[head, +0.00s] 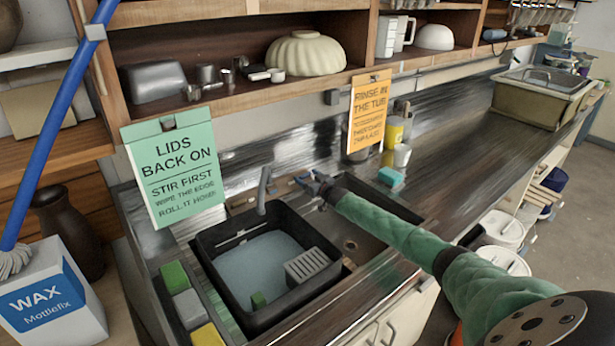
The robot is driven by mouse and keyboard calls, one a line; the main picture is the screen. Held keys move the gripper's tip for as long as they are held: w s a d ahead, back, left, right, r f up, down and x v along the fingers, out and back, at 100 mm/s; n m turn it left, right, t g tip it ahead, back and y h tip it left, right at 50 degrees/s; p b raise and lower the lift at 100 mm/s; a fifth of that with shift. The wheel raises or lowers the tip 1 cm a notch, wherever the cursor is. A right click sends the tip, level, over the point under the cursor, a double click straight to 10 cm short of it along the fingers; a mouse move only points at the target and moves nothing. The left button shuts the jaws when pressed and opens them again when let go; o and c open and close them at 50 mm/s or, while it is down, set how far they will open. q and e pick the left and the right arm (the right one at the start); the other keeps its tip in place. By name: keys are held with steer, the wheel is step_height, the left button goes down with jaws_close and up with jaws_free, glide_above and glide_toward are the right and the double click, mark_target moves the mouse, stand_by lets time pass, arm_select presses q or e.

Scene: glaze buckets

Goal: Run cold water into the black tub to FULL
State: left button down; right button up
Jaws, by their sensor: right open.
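The black tub (322,247) sits in the sink at the counter's left end. Pale bluish water (250,268) stands in it, below the rim. No FULL mark is readable. A grey tap spout (263,190) rises behind the tub; I see no clear stream. My right gripper (306,183) is open, reaching from the right to just right of the spout, near the back of the sink. It is too small to tell whether it touches a tap handle. My left gripper is out of view.
Green, grey and yellow blocks (188,305) line the counter left of the tub. A green sign (173,165) and an orange sign (367,115) hang from the shelf. A teal sponge (391,177) and bottles stand behind my right arm.

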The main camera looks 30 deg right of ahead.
steer(key=shift+w, duration=0.2)
steer(key=shift+c, duration=0.4)
steer(key=c, duration=0.9)
